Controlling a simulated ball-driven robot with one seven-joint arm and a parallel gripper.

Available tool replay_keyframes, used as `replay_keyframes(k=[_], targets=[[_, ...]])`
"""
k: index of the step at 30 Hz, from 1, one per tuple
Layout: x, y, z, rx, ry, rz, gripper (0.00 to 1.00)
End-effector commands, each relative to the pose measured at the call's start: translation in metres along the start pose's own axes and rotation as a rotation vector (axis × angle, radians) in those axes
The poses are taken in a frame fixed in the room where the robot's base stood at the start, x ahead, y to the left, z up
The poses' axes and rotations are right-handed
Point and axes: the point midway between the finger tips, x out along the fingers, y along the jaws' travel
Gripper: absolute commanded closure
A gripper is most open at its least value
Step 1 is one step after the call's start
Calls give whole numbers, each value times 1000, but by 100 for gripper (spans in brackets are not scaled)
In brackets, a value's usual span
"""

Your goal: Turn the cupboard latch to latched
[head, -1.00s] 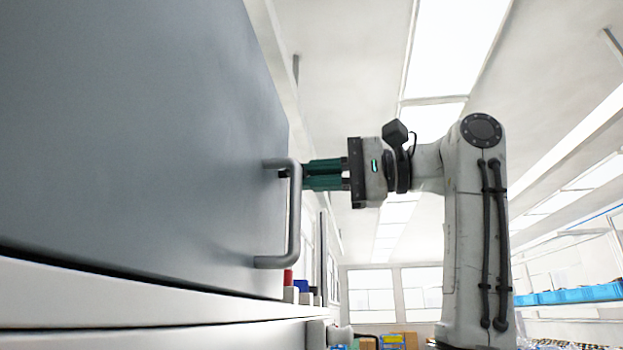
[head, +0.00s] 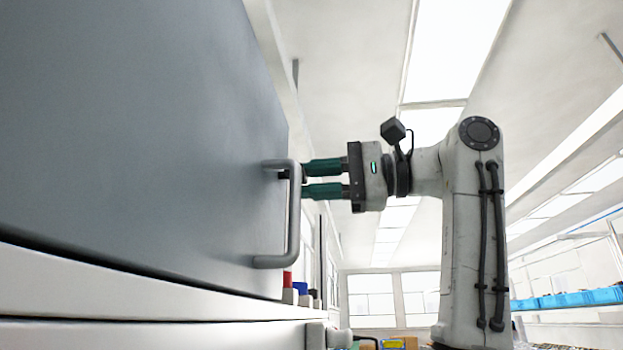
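The grey cupboard door (head: 140,130) fills the left of the head view, with a bar handle (head: 293,225) at its right edge. My gripper (head: 306,180) is level with the upper part of this handle, just to its right in the picture. Its two green fingers point left and stand apart with a clear gap between them, so it is open. A small dark piece (head: 283,174) shows behind the handle near the fingertips; I cannot tell whether it is the latch. No latch can be made out clearly, and contact at the fingertips cannot be told.
A white ledge (head: 120,295) runs below the door. Small red (head: 287,279), blue (head: 300,287) and dark pieces stand near its end. A grey fitting with a rounded end (head: 338,338) juts out below. Blue bins (head: 570,299) line a shelf at far right.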

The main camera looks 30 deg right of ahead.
Motion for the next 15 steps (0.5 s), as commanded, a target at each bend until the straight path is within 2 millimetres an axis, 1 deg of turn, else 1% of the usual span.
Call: replay_keyframes(k=[1, 3, 10, 13, 15], targets=[[0, 0, 0, -1, -1, 0, 67], [0, 0, 1, -2, -1, 0, 62], [0, 0, 1, -3, -1, 0, 62], [-7, 0, 1, -3, 0, -2, 62], [-15, 1, 1, -3, 1, -2, 62]])
